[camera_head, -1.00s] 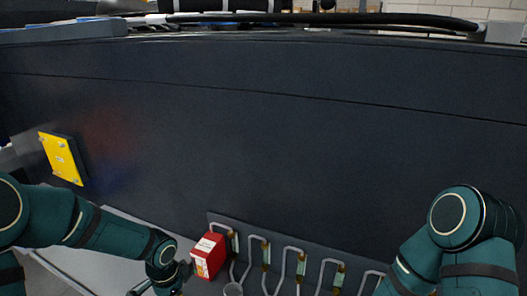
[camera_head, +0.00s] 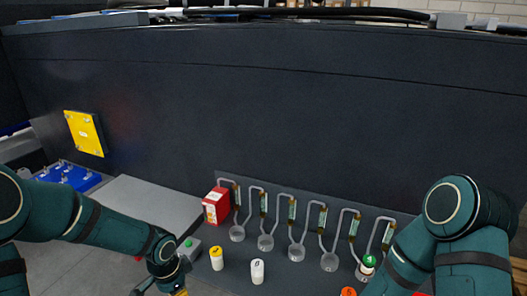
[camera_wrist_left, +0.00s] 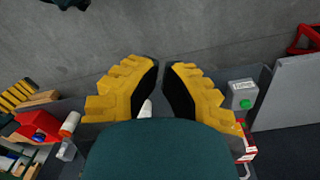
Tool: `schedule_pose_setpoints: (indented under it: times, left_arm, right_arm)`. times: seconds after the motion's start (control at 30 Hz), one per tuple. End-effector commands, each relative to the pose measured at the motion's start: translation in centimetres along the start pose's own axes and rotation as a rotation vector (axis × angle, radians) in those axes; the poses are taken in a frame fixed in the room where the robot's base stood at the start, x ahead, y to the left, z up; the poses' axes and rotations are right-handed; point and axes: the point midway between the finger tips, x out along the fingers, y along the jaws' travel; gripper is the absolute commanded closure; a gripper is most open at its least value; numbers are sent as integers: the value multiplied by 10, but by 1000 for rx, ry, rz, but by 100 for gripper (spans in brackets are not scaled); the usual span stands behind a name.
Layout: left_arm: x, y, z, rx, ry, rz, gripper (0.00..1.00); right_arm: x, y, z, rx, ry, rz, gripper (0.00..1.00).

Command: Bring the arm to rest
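My left arm comes in from the left of the head view and ends in my left gripper (camera_head: 180,292), mostly cut off by the bottom edge. In the left wrist view my left gripper (camera_wrist_left: 162,64) shows two ribbed yellow fingers with black inner pads. The fingertips are close together with a narrow gap, and nothing is held between them. My right arm (camera_head: 460,240) is bent at the right of the head view. Its gripper is out of view.
A dark chassis wall (camera_head: 270,110) fills the head view, with a yellow plate (camera_head: 85,133) on it. Below are a red box (camera_head: 216,205), looped tubes, a white bottle (camera_head: 257,271), a yellow-capped bottle (camera_head: 216,258), a green-button box (camera_head: 189,246) and a blue part (camera_head: 70,175). Grey floor lies left.

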Motion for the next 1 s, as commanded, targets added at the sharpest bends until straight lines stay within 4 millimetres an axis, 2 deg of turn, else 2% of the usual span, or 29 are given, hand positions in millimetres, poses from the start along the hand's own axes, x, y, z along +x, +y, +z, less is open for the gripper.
schedule_pose_setpoints:
  times: [0.03,0.17,0.3,0.4,0.5,0.7,1.0]
  left_arm:
    - [24,20,-5,-37,27,48,100]
    - [67,61,-19,-196,119,146,100]
    - [113,106,-28,-435,198,235,100]
    - [144,132,-27,-633,232,266,100]
    - [166,147,-20,-798,247,262,100]
    - [183,156,-8,-961,256,229,100]
    - [183,156,-7,-973,259,225,100]
  right_arm:
    - [9,3,2,-1,-1,0,25]
    - [22,8,4,-1,-5,2,25]
    - [38,13,8,-2,-9,4,25]
    - [50,17,11,-3,-13,5,25]
    - [58,20,13,-4,-16,7,25]
    - [64,22,14,-5,-17,8,25]
    - [63,22,14,-6,-17,7,25]
